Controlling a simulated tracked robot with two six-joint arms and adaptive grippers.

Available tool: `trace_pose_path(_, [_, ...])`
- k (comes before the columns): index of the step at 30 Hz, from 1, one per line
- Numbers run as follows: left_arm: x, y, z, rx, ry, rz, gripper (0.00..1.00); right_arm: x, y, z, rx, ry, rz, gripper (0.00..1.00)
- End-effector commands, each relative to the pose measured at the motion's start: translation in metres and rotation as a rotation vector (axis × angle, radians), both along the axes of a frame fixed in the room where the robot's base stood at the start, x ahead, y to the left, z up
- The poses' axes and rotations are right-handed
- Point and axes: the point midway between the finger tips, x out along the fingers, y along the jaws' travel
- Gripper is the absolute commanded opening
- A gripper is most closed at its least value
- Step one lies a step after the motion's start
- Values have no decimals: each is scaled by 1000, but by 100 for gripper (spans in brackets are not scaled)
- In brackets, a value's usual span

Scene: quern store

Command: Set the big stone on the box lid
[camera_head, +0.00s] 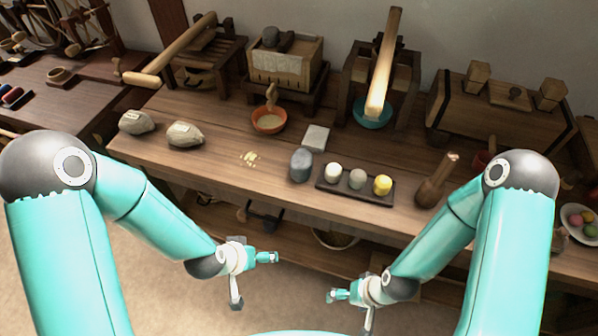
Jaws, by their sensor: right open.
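A rounded blue-grey stone (301,165) stands upright on the table, left of a dark tray with small pieces. A dark stone (278,40) also sits on top of a pale box-like frame at the back; I cannot tell for certain which is the big stone. A long wooden box (470,112) stands at the back right, with a small knobbed lid (510,96) on its top between two wooden blocks. My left gripper (252,275) is open and empty, in front of and below the table edge. My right gripper (352,309) is open and empty, also below the table edge.
The dark tray (342,199) holds white, grey and yellow pieces. The table's front left is mostly clear.

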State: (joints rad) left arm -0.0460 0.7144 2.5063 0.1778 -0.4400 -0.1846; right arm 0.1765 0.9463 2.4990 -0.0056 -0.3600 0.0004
Motion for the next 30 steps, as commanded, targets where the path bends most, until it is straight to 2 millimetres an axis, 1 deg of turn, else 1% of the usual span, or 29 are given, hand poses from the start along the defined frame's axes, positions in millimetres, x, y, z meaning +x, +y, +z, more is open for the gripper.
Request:
trace_pose_path(1, [23, -8, 8, 21, -120, -32, 90, 0, 0, -29, 0, 0, 0, 85])
trace_pose_path(2, [34, -13, 20, 35, -184, -49, 90, 0, 0, -37, 0, 0, 0, 85])
trace_pose_path(3, [46, -20, 37, 50, -270, -71, 90, 0, 0, -48, 0, 0, 0, 85])
trace_pose_path(5, [60, -30, 65, 69, -395, -97, 90, 0, 0, -64, 0, 0, 0, 85])
trace_pose_path(6, [66, -36, 84, 79, -472, -111, 90, 0, 0, -73, 0, 1, 0, 85])
trace_pose_path(9, [71, -49, 128, 95, -635, -134, 90, 0, 0, -93, 0, 0, 0, 85])
trace_pose_path(12, [68, -56, 161, 102, -750, -145, 90, 0, 0, -105, 0, 0, 0, 85])
trace_pose_path(14, [66, -59, 174, 105, -794, -146, 90, 0, 0, -109, 0, 0, 0, 85])
trace_pose_path(16, [64, -60, 185, 108, -824, -147, 90, 0, 0, -109, 0, 0, 0, 85])
trace_pose_path(19, [67, -60, 193, 117, -838, -146, 90, 0, 0, -101, 0, 0, 0, 85])
trace_pose_path(24, [77, -61, 193, 132, -833, -144, 90, 0, 0, -75, 0, 0, 0, 85])
trace_pose_path(30, [87, -67, 186, 118, -830, -148, 90, 0, 0, -44, 0, 0, 0, 85])
